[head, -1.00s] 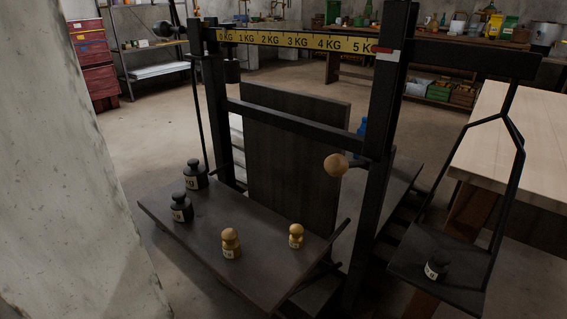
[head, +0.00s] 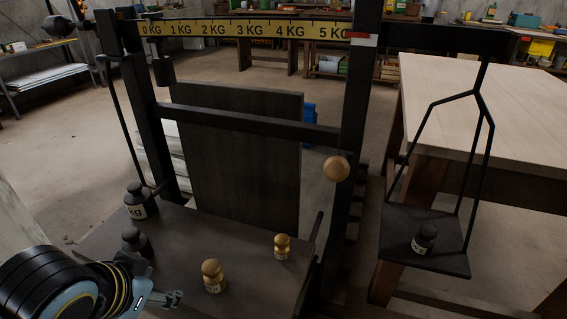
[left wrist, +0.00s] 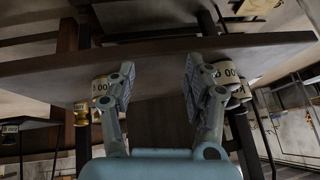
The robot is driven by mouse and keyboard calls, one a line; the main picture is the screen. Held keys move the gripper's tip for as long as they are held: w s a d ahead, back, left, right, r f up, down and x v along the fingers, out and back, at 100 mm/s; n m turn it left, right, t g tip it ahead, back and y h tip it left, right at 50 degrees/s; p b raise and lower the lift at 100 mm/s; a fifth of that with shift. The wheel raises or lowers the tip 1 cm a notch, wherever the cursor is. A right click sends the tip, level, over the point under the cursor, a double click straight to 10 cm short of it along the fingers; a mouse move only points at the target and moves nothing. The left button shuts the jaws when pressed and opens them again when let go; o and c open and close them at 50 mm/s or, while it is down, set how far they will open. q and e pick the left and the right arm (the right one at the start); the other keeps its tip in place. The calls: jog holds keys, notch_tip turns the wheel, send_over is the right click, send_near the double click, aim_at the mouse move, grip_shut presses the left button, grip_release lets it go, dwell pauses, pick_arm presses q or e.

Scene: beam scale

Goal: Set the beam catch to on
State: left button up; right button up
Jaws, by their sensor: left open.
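The beam scale has a yellow beam (head: 245,30) marked from 0 KG to 5 KG across its top. A round wooden knob (head: 337,168) sits on the right post, at the right end of the dark crossbar; it looks like the handle of the beam catch. Whether the catch is on or off I cannot tell. My left gripper (head: 170,298) is at the lower left of the head view, near the front of the weighing platform (head: 180,235), well apart from the knob. In the left wrist view its two fingers (left wrist: 160,78) are spread, with nothing visible held between them. My right gripper is not in view.
Two dark weights (head: 136,200) and two brass weights (head: 213,277) stand on the platform. A dark weight (head: 424,238) sits on the hanging pan (head: 395,245) at right. A pale-topped table (head: 490,110) stands behind it. Open floor lies behind the scale.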

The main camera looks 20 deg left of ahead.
pick_arm(q)
jog(key=w+r+t, duration=0.1)
jog(key=w, duration=0.1)
jog(key=w+r+t, duration=0.2)
jog(key=w, duration=0.1)
jog(key=w+r+t, duration=0.1)
jog(key=w+t, duration=0.1)
jog(key=w, duration=0.1)
jog(key=shift+a+r, duration=0.15)
jog(key=shift+a, duration=0.25)
jog(key=w+d+r+m+t+h, duration=0.1)
jog(key=w+d+r+m+t, duration=0.1)
jog(key=w+r+t, duration=0.25)
jog(key=m+g+h, duration=0.2)
jog(key=m+h, duration=1.1)
jog(key=h, duration=0.5)
send_near(336, 169)
jog(key=x, duration=0.7)
jog(key=w+f+x, duration=0.1)
jog(key=x, duration=0.2)
jog(key=shift+w+p, duration=0.2)
jog(key=shift+p, duration=0.1)
grip_shut()
